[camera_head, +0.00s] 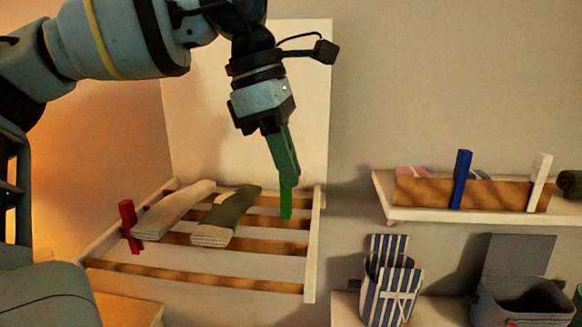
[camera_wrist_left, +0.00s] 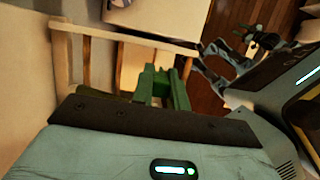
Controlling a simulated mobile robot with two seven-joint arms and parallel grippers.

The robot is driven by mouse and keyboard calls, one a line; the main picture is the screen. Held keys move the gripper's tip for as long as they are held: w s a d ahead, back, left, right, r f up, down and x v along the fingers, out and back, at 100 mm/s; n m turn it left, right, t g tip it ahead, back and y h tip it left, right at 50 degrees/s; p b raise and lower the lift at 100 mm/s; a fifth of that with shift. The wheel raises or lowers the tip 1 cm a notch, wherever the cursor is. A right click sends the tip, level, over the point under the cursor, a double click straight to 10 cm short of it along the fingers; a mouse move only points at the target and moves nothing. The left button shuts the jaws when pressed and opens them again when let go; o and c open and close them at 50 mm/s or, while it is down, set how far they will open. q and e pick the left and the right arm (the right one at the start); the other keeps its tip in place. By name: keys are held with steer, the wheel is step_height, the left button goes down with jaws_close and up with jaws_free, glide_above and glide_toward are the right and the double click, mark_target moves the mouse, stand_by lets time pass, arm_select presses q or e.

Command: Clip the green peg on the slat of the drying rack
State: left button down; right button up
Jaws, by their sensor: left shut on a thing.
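The green peg (camera_head: 286,204) hangs upright below my left gripper (camera_head: 289,181), which is shut on its upper end. Its lower end overlaps the back slats of the drying rack (camera_head: 309,262), near the right side rail. I cannot tell whether it touches or straddles a slat. In the left wrist view, my left gripper (camera_wrist_left: 163,78) reaches over the rack (camera_wrist_left: 125,35), and its fingers mostly hide the peg. A dark and blue-grey shape at the upper right of that view may be my right arm; its jaws are not clear.
A red peg (camera_head: 130,226) stands on the rack's left rail. A pale folded cloth (camera_head: 173,207) and a green folded cloth (camera_head: 227,215) lie across the slats. A wall shelf (camera_head: 383,197) at right carries a blue peg (camera_head: 461,180) and a white peg (camera_head: 539,182). Striped and grey containers stand below.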

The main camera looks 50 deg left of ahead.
arm_select(q)
steer(key=shift+w+a+r, duration=0.15)
steer(key=shift+w+a, duration=0.1)
arm_select(e)
steer(key=shift+w+a, duration=0.2)
steer(key=shift+w, duration=0.4)
arm_select(q)
steer(key=shift+s+d, duration=0.1)
steer(key=shift+s, duration=0.05)
arm_select(e)
steer(key=shift+s, duration=0.15)
steer(key=shift+s, duration=0.15)
arm_select(q)
steer(key=shift+f+b, duration=0.35)
steer(key=shift+f, duration=0.4)
steer(key=shift+f+b, duration=0.45)
steer(key=shift+f, duration=0.8)
arm_select(e)
steer(key=shift+s+f, duration=0.15)
steer(key=shift+f, duration=0.4)
steer(key=shift+s+f, duration=0.15)
steer(key=shift+f, duration=0.35)
steer(key=shift+s+a, duration=0.1)
steer(key=shift+s, duration=0.1)
